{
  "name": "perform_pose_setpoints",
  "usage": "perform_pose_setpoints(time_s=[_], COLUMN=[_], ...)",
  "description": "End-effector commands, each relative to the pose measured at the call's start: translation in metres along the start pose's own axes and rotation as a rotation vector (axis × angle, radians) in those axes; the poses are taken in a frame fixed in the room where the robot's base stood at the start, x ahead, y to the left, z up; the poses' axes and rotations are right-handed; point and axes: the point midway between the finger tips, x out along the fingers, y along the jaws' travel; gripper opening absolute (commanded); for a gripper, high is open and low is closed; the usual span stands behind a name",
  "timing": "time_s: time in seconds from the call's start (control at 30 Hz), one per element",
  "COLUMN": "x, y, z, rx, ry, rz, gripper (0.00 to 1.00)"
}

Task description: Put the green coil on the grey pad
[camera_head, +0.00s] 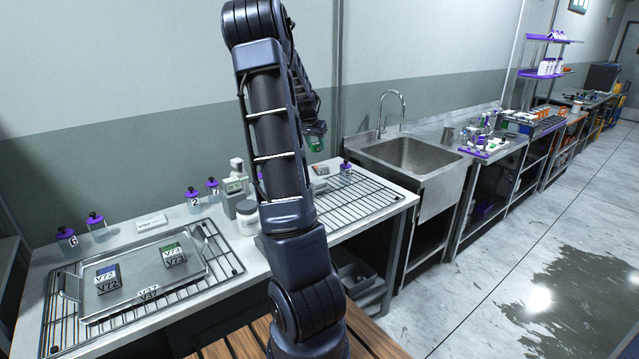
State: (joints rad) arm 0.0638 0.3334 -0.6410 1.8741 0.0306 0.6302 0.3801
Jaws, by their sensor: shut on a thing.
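My gripper (316,134) is at the far end of my arm, partly hidden behind it, above the right end of the counter. It is shut on a small green thing (315,144), which looks like the green coil; its shape is hard to make out. The coil is in the air, apart from the counter. Below it, a small greyish piece (321,171) with an orange mark lies by the right wire rack; I cannot tell whether it is the grey pad. Another small green-topped piece labelled V73 (173,256) lies on the metal tray at the left.
The metal tray (205,283) also bears a blue-topped piece (107,278). Purple-capped bottles (193,202) and white containers (246,212) stand along the wall side. The right rack (375,197) is mostly bare. A sink (405,153) lies beyond.

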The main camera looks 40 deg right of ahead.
Motion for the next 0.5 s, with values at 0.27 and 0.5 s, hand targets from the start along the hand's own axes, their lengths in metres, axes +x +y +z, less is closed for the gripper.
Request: perform_pose_setpoints(time_s=[0.27, 0.5], x=[0.008, 0.013], y=[-0.01, -0.015], z=[-0.043, -0.07], rx=[-0.028, -0.044], ry=[-0.005, -0.009], rz=[-0.019, -0.04], gripper=[0.18, 0.18])
